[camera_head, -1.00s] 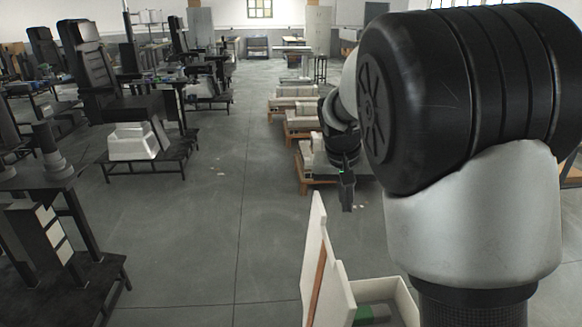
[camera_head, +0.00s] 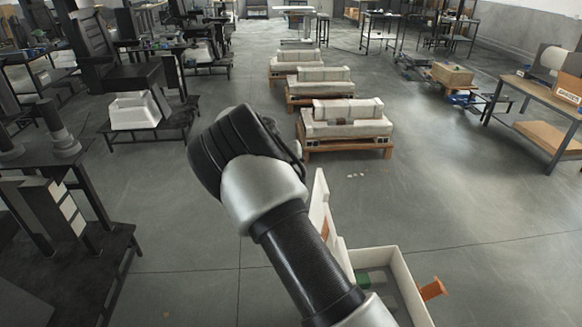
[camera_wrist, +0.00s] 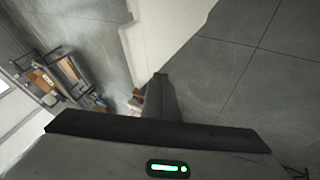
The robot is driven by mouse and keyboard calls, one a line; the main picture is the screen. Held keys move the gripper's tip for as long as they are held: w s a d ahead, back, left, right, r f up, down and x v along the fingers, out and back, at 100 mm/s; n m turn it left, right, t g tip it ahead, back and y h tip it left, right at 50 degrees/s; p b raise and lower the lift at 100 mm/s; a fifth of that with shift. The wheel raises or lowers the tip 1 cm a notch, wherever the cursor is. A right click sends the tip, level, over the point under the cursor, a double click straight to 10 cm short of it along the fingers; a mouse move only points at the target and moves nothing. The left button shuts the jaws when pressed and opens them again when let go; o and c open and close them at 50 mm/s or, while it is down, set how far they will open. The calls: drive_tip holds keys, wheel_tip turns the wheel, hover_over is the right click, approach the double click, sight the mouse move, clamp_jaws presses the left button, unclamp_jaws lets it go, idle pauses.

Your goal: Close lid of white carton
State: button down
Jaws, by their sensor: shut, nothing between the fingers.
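The white carton (camera_head: 405,283) is at the bottom of the head view, partly behind my arm. Its lid (camera_head: 321,215) stands open and roughly upright on the left side. Something green lies inside the carton. In the head view my arm crosses in front of the lid and hides my gripper. In the wrist view my gripper (camera_wrist: 160,80) shows as dark, closed fingers with nothing held. A large white panel (camera_wrist: 168,30), which looks like the lid, lies just beyond the fingertips. I cannot tell whether they touch it.
An orange flap (camera_head: 432,289) sticks out from the carton's right side. Low pallets with pale blocks (camera_head: 345,122) stand ahead. Dark stands with seats and boxes (camera_head: 135,112) line the left. A workbench (camera_head: 548,110) is on the right.

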sight(318, 184)
drive_tip(key=shift+w+d+f+p, duration=0.1)
drive_tip(key=shift+d+f, duration=0.2)
drive_tip(key=shift+d, duration=0.5)
drive_tip(key=shift+w+d+f+p, duration=0.15)
drive_tip(key=shift+d+f, duration=0.15)
drive_tip(key=shift+d, duration=0.5)
drive_tip(key=shift+w+d+f+p, duration=0.1)
drive_tip(key=shift+d+f, duration=0.2)
drive_tip(key=shift+d, duration=0.5)
